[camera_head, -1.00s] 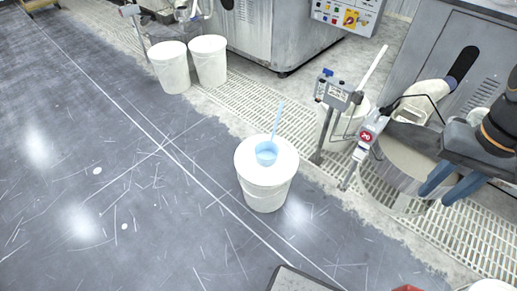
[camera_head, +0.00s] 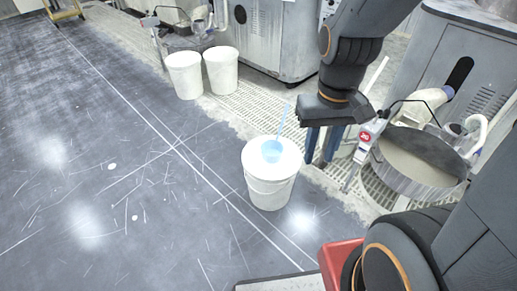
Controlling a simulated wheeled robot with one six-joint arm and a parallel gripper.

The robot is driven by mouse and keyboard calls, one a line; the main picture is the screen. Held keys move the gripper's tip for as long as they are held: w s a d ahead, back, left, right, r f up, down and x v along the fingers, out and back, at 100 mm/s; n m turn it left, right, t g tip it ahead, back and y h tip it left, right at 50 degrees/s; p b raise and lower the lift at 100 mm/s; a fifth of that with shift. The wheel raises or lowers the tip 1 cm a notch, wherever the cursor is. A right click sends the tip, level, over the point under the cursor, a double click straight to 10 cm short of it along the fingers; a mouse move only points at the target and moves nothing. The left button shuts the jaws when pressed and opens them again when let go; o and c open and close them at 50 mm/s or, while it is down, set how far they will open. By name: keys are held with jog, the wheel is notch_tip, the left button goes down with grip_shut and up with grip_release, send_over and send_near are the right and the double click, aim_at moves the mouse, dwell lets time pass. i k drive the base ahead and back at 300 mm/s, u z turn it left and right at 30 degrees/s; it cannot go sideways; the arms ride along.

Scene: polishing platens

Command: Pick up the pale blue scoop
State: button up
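The pale blue scoop (camera_head: 271,152) rests on top of the white lidded bucket (camera_head: 270,190) in the middle of the head view. Its bowl lies on the lid and its thin handle slants up and slightly right. My gripper (camera_head: 320,158) is just right of the scoop in the picture, with its two blue fingers pointing down. A gap shows between the fingers, and nothing is held between them. The gripper appears apart from the scoop; the exact depth between them is hard to tell.
A round metal basin (camera_head: 425,180) stands at the right, with a grey post and red-marked device (camera_head: 366,140) beside it. Two more white buckets (camera_head: 186,78) stand at the upper left. The dark floor (camera_head: 110,150) to the left is clear.

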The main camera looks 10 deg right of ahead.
aim_at(273, 150)
jog(key=z, duration=0.5)
jog(key=i, duration=0.85)
jog(key=z, duration=0.5)
